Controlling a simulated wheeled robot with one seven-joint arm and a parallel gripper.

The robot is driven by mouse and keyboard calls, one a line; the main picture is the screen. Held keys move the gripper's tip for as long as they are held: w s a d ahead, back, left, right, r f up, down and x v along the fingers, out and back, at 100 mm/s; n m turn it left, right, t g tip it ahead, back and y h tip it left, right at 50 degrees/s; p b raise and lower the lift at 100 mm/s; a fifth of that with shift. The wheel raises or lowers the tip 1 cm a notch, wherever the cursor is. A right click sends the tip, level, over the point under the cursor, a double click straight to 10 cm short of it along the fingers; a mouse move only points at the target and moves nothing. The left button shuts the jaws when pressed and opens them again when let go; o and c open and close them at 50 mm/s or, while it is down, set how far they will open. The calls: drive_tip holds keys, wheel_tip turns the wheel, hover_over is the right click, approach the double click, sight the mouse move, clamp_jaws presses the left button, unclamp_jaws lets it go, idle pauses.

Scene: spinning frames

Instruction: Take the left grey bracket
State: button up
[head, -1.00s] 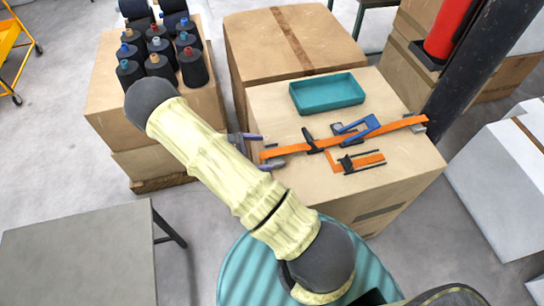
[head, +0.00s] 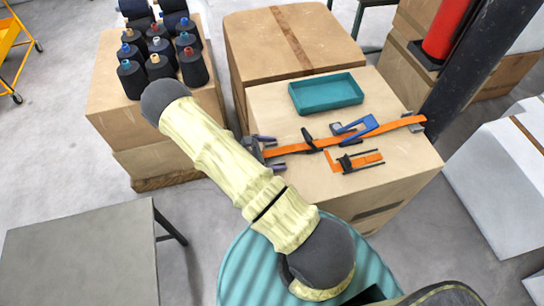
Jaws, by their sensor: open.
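The left grey bracket (head: 271,160) is a small grey piece at the left end of a long orange strap (head: 290,149) on the front cardboard box. It is partly hidden by the lower finger. My gripper (head: 270,152) is open at the box's left edge. Its two purple-grey fingers lie on either side of the strap's left end, close to the bracket. I cannot tell whether they touch it. Another grey bracket (head: 417,126) is at the strap's right end.
A teal tray (head: 326,93) stands behind the strap. A blue-framed piece (head: 358,128) and an orange-and-black clamp (head: 358,161) lie by the strap. Dark cones (head: 160,66) stand on a box at the back left. A dark post (head: 470,75) rises at the right.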

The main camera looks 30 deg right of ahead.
sight(273, 156)
drive_tip(key=c, duration=0.9)
wheel_tip(273, 156, up, 10)
drive_tip(key=shift+r+b, duration=0.1)
drive_tip(key=shift+b, duration=0.45)
